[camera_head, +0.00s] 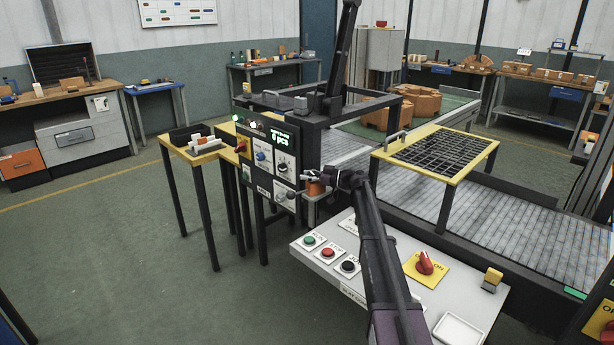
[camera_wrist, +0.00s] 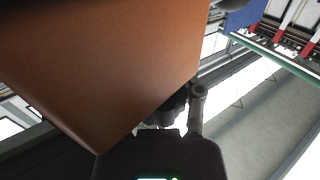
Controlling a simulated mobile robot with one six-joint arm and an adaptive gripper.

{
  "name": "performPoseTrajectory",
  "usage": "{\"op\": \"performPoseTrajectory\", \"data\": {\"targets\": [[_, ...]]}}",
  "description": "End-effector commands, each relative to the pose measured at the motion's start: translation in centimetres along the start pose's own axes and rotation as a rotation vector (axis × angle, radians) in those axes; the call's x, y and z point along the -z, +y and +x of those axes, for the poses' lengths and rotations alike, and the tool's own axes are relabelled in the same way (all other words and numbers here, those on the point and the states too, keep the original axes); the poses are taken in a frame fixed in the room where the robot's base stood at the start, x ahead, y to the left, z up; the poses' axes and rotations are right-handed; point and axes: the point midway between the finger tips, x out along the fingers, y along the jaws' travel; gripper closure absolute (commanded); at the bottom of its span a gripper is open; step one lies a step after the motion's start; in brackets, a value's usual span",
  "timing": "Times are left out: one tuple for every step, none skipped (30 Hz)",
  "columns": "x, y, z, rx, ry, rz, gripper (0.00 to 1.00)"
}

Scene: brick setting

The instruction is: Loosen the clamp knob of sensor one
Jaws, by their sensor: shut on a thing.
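My gripper (camera_head: 343,180) reaches in from the lower right to the front of the dark control cabinet (camera_head: 307,150). It is shut on a small orange-brown piece (camera_head: 316,188) above a pale bracket at the cabinet's lower right corner. In the wrist view the orange-brown piece (camera_wrist: 120,55) fills the upper left as a flat, close surface. It covers most of the jaws (camera_wrist: 180,108), so the contact is hidden. I cannot tell a separate clamp knob or a sensor number from these frames.
The cabinet front carries dials and a green display (camera_head: 268,134). A yellow-framed grate (camera_head: 440,153) stands over the roller conveyor (camera_head: 500,220). Floor at the left is clear.

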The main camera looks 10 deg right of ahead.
Motion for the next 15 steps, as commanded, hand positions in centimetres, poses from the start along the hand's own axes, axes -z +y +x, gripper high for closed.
{"op": "performPoseTrajectory", "data": {"targets": [[-0.08, -0.01, -0.10, 0.017, -0.003, 0.000, 1.00], [-0.08, -0.05, -0.11, 0.024, -0.003, 0.000, 1.00], [-0.08, -0.08, -0.13, 0.031, -0.003, 0.000, 1.00], [-0.08, -0.11, -0.13, 0.035, -0.003, 0.000, 1.00], [-0.08, -0.15, -0.14, 0.039, -0.003, 0.000, 1.00], [-0.08, -0.18, -0.15, 0.042, -0.003, 0.000, 1.00], [-0.08, -0.21, -0.17, 0.043, -0.003, 0.000, 1.00], [-0.09, -0.22, -0.17, 0.043, -0.003, 0.000, 1.00], [-0.09, -0.23, -0.18, 0.043, -0.003, 0.000, 1.00], [-0.09, -0.23, -0.19, 0.043, -0.003, 0.000, 1.00], [-0.09, -0.23, -0.19, 0.043, -0.003, -0.001, 1.00], [-0.09, -0.23, -0.20, 0.043, -0.004, -0.001, 1.00], [-0.09, -0.23, -0.20, 0.043, -0.004, -0.001, 1.00], [-0.09, -0.23, -0.21, 0.042, -0.004, -0.001, 1.00], [-0.10, -0.23, -0.21, 0.042, -0.004, -0.001, 1.00]]}}
